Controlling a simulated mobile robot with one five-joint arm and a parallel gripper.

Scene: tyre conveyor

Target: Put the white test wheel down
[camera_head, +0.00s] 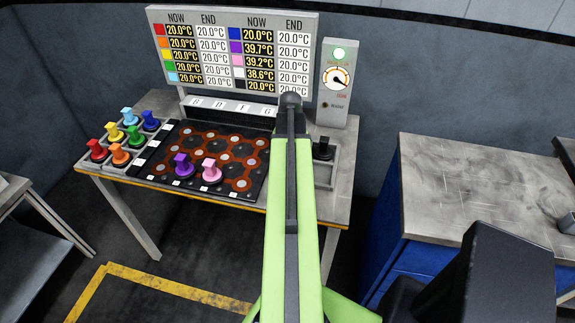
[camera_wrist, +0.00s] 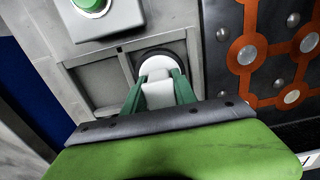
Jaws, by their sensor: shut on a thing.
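In the wrist view, the white test wheel (camera_wrist: 158,94) sits between the green fingers of my gripper (camera_wrist: 158,84), which is shut on its upright knob. The wheel is over a compartment of the grey tray (camera_wrist: 85,80) beside the board, with a dark ring showing around its far edge. I cannot tell whether its base touches the tray floor. In the head view, my green arm hides the wheel and the gripper. The board (camera_head: 240,147) carries a purple wheel (camera_head: 183,165) and a pink wheel (camera_head: 211,169).
A black wheel (camera_head: 323,148) stands in the right tray. Several coloured wheels stand in the left rack (camera_head: 128,168). A temperature display (camera_head: 232,50) and a dial box (camera_head: 335,85) with a lit green button stand behind. A grey-topped bench (camera_head: 480,185) is at right.

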